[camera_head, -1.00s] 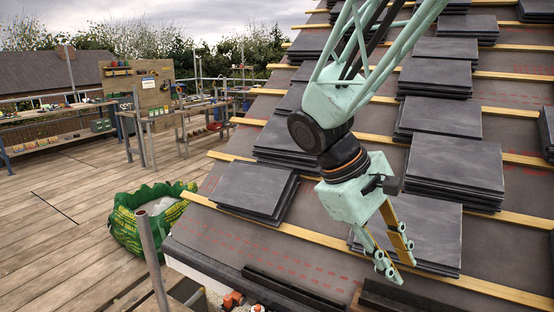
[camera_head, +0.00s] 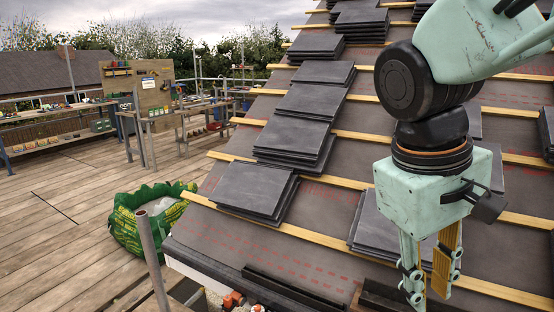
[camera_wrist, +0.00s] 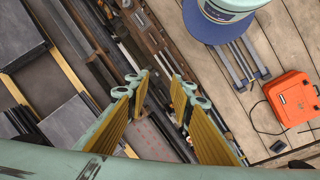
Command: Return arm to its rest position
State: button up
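My gripper (camera_head: 430,285) hangs pointing down in front of the roof slope at the right of the head view. Its two fingers with yellow pads stand apart and nothing is between them. In the wrist view my gripper (camera_wrist: 160,88) is also open and empty, over the strip between the roof and the deck. My arm comes in from the upper right and hides part of the slope.
Stacks of dark slates (camera_head: 254,190) lie on wooden battens (camera_head: 280,229) up the roof. A green sack (camera_head: 150,222) stands on the deck beside a pole (camera_head: 152,260).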

jog(key=s+a+r+m+t+y, duration=0.3)
jog(key=s, duration=0.7)
jog(key=shift+a, duration=0.2)
dwell(0.8)
jog(key=shift+s+d, duration=0.1)
jog(key=shift+d, duration=0.05)
dwell(0.4)
